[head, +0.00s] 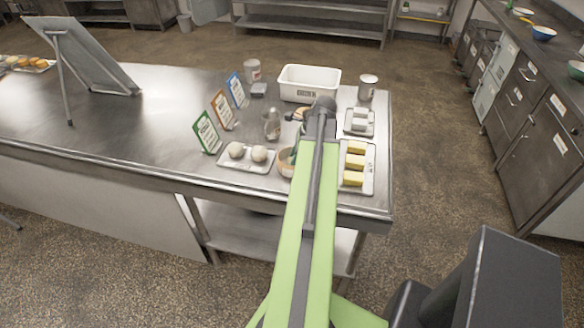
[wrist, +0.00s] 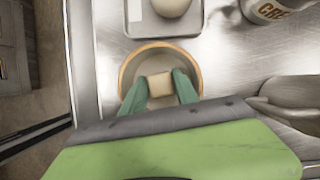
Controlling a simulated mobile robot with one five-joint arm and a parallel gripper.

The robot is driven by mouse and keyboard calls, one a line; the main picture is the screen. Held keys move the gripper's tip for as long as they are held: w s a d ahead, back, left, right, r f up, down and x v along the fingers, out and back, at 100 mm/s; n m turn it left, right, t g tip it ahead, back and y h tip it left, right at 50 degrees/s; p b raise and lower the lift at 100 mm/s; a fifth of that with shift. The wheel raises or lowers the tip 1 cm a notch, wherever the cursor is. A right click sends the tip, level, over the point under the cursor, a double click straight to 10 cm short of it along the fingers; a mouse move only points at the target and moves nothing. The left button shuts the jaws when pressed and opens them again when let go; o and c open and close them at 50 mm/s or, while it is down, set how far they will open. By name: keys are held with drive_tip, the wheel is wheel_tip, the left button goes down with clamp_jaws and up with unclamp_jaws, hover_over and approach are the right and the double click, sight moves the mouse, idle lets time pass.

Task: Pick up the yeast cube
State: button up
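The yeast cube (wrist: 160,84) is a small tan block in the wrist view, over the inside of a round bowl (wrist: 126,72) with a tan rim. My gripper (wrist: 160,82) has its two green fingers on either side of the cube, with no clear gap to it. Whether the cube rests on the bowl's bottom or is held above it, I cannot tell. In the head view the bowl (head: 284,168) stands near the counter's front edge, partly behind my arm. My gripper (head: 292,155) is mostly hidden there, and the cube does not show.
A tray with two dough balls (head: 236,150) is left of the bowl. A tray of yellow blocks (head: 354,163) and one of pale blocks (head: 360,117) lie right. A metal jug (head: 271,125), sign cards (head: 207,132) and a white tub (head: 309,83) stand behind. The counter's left is mostly clear.

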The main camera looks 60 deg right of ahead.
clamp_jaws()
drive_tip(key=shift+r, duration=0.1)
